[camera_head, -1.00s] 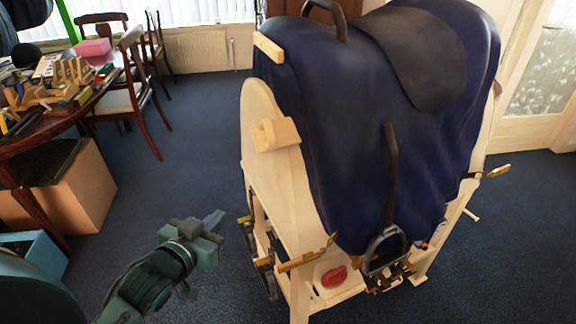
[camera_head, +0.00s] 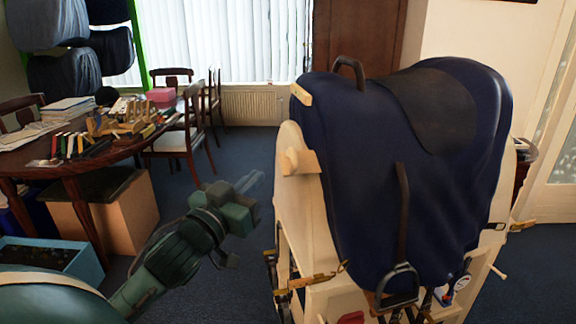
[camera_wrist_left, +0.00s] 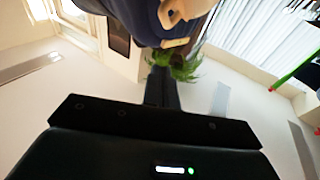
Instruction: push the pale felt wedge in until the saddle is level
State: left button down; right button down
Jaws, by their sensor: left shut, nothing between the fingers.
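The saddle (camera_head: 437,105) has a dark seat over a large dark-blue cover (camera_head: 350,150) and sits on a pale wooden stand (camera_head: 290,215). A pale strip, which looks like the felt wedge (camera_head: 301,95), sticks out at the saddle's left end. It seems to show in the left wrist view (camera_wrist_left: 175,42) beside the blue cover. I cannot tell how deep it sits or whether the saddle is level. My left gripper (camera_head: 250,182) is shut and empty, left of the stand, below and apart from the wedge. My right gripper is out of view.
A wooden block (camera_head: 300,162) juts from the stand below the wedge. A stirrup (camera_head: 398,285) hangs at the front. A table (camera_head: 75,160) with books and wooden pieces, chairs and a cardboard box (camera_head: 115,210) stand at left. Carpet between box and stand is clear.

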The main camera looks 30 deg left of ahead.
pick_arm(q)
jog(key=p, duration=0.2)
send_near(294, 152)
notch_tip(294, 152, up, 3)
jog(key=w, duration=0.3)
jog(key=shift+w+a+f+b, duration=0.2)
jog(key=shift+w+f+b, duration=0.1)
jog(key=shift+w+f, duration=0.9)
jog(key=shift+r, duration=0.1)
